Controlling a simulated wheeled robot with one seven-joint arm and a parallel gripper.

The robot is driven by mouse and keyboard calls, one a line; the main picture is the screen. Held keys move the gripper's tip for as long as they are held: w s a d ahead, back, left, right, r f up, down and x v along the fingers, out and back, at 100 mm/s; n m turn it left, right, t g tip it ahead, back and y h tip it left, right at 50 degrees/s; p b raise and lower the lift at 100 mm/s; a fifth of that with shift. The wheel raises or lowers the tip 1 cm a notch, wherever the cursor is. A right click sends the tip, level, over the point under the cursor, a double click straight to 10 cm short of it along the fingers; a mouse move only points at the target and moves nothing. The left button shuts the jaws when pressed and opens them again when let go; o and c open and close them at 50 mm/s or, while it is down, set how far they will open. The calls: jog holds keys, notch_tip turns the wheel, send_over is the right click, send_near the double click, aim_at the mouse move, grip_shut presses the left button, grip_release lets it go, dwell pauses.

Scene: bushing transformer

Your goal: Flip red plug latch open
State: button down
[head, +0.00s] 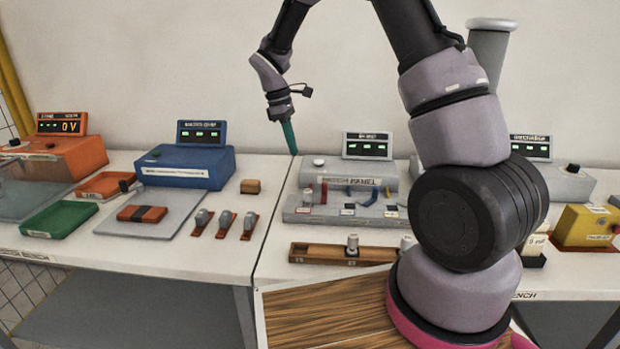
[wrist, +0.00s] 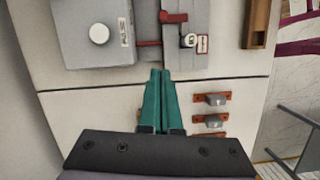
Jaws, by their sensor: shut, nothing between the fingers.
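A red latch-like piece (head: 324,192) stands on the left part of the grey patch panel (head: 345,213). In the wrist view a red piece (wrist: 173,17) shows on the panel's grey strip (wrist: 187,61), with a short red bar (wrist: 148,43) nearer my fingers. I cannot tell which part is the latch or whether it is open. A pale round plug (wrist: 189,41) sits beside a red-edged label. My gripper (head: 294,152) has green fingers, shut and empty, pointing down above the table's left side of the panel. In the wrist view the fingertips (wrist: 160,72) are just short of the panel's edge.
A white knob (wrist: 98,33) sits on the panel's housing. A wooden tray (head: 325,254) lies in front of the panel. Several red-based switches (head: 226,222) and a blue meter box (head: 186,166) stand to the left. The table between them and the panel is mostly clear.

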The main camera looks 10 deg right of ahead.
jog(key=shift+f, duration=0.1)
jog(key=x, duration=1)
jog(key=shift+s+d+f, duration=0.1)
jog(key=shift+s+d, duration=0.05)
jog(key=shift+s+d+r, duration=0.15)
jog(key=shift+s+d, duration=0.15)
jog(key=shift+d, duration=0.3)
jog(key=shift+s+d+r, duration=0.1)
jog(key=shift+s+d, duration=0.2)
jog(key=shift+d, duration=0.3)
jog(key=shift+s+d, duration=0.25)
jog(key=shift+d, duration=0.3)
